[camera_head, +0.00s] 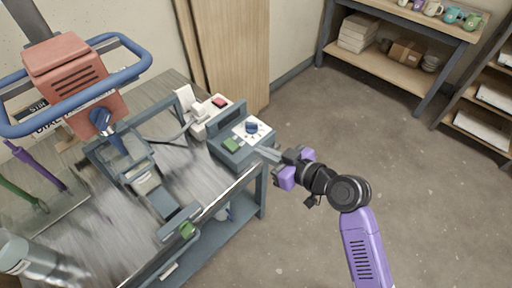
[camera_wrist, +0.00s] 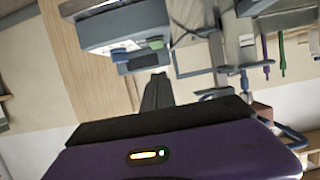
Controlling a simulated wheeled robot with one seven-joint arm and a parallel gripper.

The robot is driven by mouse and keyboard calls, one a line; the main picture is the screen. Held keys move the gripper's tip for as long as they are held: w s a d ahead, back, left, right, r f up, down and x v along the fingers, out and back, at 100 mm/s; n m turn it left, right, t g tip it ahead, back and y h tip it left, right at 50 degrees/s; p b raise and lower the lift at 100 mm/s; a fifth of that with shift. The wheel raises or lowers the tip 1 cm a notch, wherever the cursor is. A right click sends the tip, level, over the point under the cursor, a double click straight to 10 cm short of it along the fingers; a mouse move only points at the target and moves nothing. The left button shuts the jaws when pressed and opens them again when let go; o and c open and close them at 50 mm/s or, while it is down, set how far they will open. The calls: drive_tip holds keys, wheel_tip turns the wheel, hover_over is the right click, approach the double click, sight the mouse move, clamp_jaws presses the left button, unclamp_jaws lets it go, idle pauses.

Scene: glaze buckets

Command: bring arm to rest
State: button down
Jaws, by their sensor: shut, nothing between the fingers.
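My purple and black arm reaches up from the lower right in the head view. I cannot tell whether the fingertips touch the box.
A metal workbench (camera_head: 170,90) on the left carries a machine with a red motor housing (camera_head: 65,65) and blue rail (camera_head: 140,60). A wooden shelf (camera_head: 385,65) with mugs and boxes stands at the back right. The concrete floor (camera_head: 420,190) at right is clear.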

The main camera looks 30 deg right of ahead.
idle(0.6)
drive_tip(key=s+d+r+m+t+h, duration=0.3)
drive_tip(key=s+d+r+m+h, duration=0.1)
drive_tip(key=s+d+m+h, duration=0.15)
drive_tip(key=s+a+n+g, duration=0.1)
drive_tip(key=s+a, duration=0.3)
drive_tip(key=s, duration=1)
drive_tip(key=s+a+r+n+y, duration=0.1)
drive_tip(key=s+a, duration=0.3)
drive_tip(key=s, duration=1)
drive_tip(key=shift+a+g, duration=0.15)
drive_tip(key=shift+g, duration=0.25)
